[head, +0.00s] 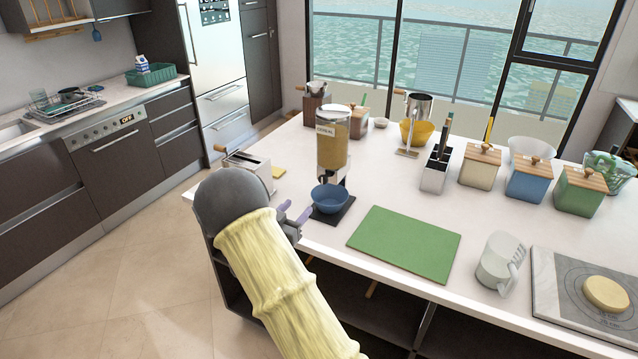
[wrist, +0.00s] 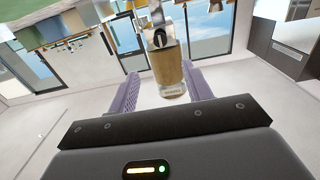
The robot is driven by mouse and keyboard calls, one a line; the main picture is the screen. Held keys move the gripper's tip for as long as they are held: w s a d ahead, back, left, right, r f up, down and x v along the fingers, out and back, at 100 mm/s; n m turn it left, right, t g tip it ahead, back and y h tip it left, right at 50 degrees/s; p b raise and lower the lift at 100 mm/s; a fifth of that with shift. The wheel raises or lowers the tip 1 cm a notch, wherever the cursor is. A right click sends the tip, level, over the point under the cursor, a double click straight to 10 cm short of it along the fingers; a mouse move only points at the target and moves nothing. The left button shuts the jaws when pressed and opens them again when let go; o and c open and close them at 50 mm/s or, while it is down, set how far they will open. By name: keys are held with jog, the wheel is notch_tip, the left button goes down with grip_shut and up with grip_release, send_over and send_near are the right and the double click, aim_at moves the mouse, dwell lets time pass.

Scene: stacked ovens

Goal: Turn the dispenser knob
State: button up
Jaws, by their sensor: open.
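The cereal dispenser (head: 333,150) stands upright on the island counter, with a clear container of tan cereal labelled CEREAL. A blue bowl (head: 330,198) sits on its dark base under the spout. The dispenser also shows, upside down, in the wrist view (wrist: 170,72). There a dark round knob (wrist: 160,39) shows on its silver part; I cannot make the knob out clearly in the head view. My gripper (head: 295,210) is open and empty, in front of and left of the bowl. In the wrist view its purple fingers (wrist: 160,72) flank the dispenser, apart from it.
A toaster (head: 248,172) stands left of the dispenser. A green cutting board (head: 405,238) lies to its right, with a pitcher (head: 497,262) beyond. A utensil holder (head: 434,172) and several lidded canisters (head: 480,166) stand farther back. The counter's front edge runs below my gripper.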

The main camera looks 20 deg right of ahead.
aim_at(322, 181)
jog(key=p+x, duration=0.3)
jog(key=x, duration=1.1)
jog(key=c, duration=1)
